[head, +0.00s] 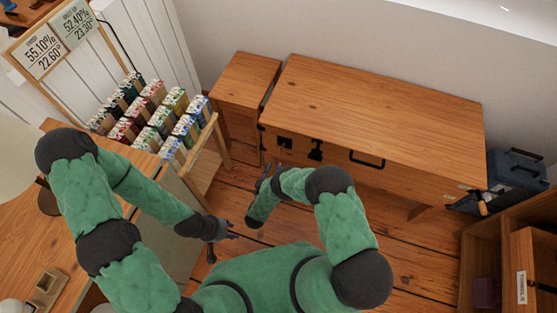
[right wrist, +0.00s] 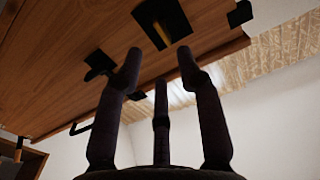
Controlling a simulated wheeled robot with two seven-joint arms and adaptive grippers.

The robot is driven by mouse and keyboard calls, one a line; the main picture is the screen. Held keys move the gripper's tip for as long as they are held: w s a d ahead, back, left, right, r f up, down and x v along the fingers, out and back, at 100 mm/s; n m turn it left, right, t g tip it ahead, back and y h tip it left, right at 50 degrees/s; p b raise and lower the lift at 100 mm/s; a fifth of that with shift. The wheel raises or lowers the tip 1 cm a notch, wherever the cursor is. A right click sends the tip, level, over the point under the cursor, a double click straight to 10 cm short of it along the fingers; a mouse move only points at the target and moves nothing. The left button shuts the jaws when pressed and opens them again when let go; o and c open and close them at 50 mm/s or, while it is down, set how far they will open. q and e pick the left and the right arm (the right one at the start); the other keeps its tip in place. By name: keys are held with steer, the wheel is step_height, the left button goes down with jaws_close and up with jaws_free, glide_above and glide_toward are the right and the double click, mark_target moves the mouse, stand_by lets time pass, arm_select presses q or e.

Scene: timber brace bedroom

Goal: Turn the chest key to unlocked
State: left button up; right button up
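The wooden chest (head: 370,105) stands against the wall, lid closed. Its front carries two black fittings, a left one (head: 285,142) and a right one (head: 316,150), and a black handle (head: 367,159). In the right wrist view, one black fitting (right wrist: 172,18) has a brass-coloured strip (right wrist: 161,33) in it; I cannot tell whether this is the key. My right gripper (head: 266,177) is open and empty in front of the chest's left end; its spread fingers (right wrist: 160,58) show below the fittings, apart from them. My left gripper (head: 222,244) appears open and empty, low over the floor.
A small wooden cabinet (head: 241,82) adjoins the chest on the left. A rack of small patterned boxes (head: 150,118) and a desk (head: 40,235) are at left. Dark blue cases (head: 515,170) and a wooden shelf (head: 515,240) are at right. Floor before the chest (head: 420,240) is clear.

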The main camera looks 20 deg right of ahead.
steer(key=shift+v, duration=1.2)
